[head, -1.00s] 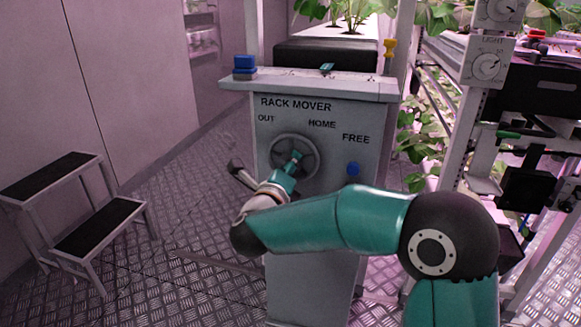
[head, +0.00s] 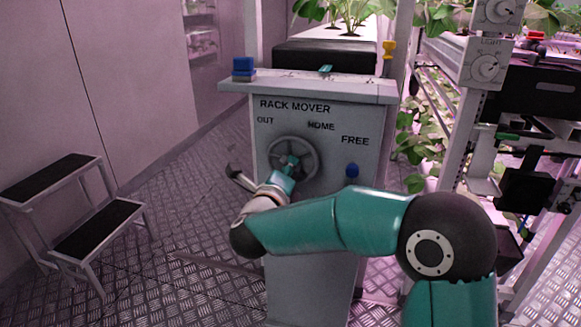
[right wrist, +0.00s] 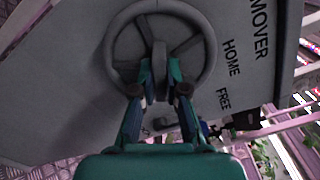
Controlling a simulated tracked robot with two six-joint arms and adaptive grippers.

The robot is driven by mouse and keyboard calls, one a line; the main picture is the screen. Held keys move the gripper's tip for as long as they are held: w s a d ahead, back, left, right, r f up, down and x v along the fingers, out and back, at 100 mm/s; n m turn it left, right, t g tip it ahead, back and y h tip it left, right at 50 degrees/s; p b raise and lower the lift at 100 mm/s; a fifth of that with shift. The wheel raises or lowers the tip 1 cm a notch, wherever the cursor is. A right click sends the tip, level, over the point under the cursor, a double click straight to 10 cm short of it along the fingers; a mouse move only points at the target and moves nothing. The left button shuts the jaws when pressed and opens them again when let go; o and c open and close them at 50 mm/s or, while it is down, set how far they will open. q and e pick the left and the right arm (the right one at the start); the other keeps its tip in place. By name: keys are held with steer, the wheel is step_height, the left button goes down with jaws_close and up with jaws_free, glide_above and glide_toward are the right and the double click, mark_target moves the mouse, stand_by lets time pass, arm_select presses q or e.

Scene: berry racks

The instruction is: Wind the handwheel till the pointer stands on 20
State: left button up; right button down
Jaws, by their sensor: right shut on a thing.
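The grey handwheel (head: 315,160) is on the front of the grey rack mover cabinet (head: 325,215). It also shows in the right wrist view (right wrist: 209,48), face on. My right gripper (head: 291,161) is at the wheel. In the right wrist view its teal fingers (right wrist: 160,78) are shut on a grey handle (right wrist: 159,55) that stands out from the wheel. A small teal piece (head: 326,69) lies on the cabinet's top; I cannot tell whether it is the pointer. I can read no 20 or number scale. My left gripper is out of view.
A blue block (head: 243,67) and a yellow piece (head: 389,49) are at the cabinet's top. A step stool (head: 98,228) stands at left, with open floor between.

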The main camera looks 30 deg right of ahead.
steer(key=n+p, duration=0.2)
steer(key=n, duration=0.3)
steer(key=shift+a+f, duration=0.1)
steer(key=shift+a, duration=0.05)
steer(key=n+p, duration=0.2)
steer(key=n, duration=0.1)
steer(key=shift+n, duration=0.3)
steer(key=n+p, duration=0.2)
steer(key=n, duration=0.1)
steer(key=shift+n, duration=0.3)
steer(key=n+p, duration=0.3)
steer(key=n, duration=0.1)
steer(key=shift+n, duration=0.3)
steer(key=n+p, duration=0.3)
steer(key=n, duration=0.1)
steer(key=shift+n, duration=0.3)
steer(key=n+p, duration=0.3)
steer(key=shift+n, duration=0.3)
steer(key=shift+a+f+n+p, duration=0.1)
steer(key=shift+n+p, duration=2.4)
steer(key=shift+n, duration=1.6)
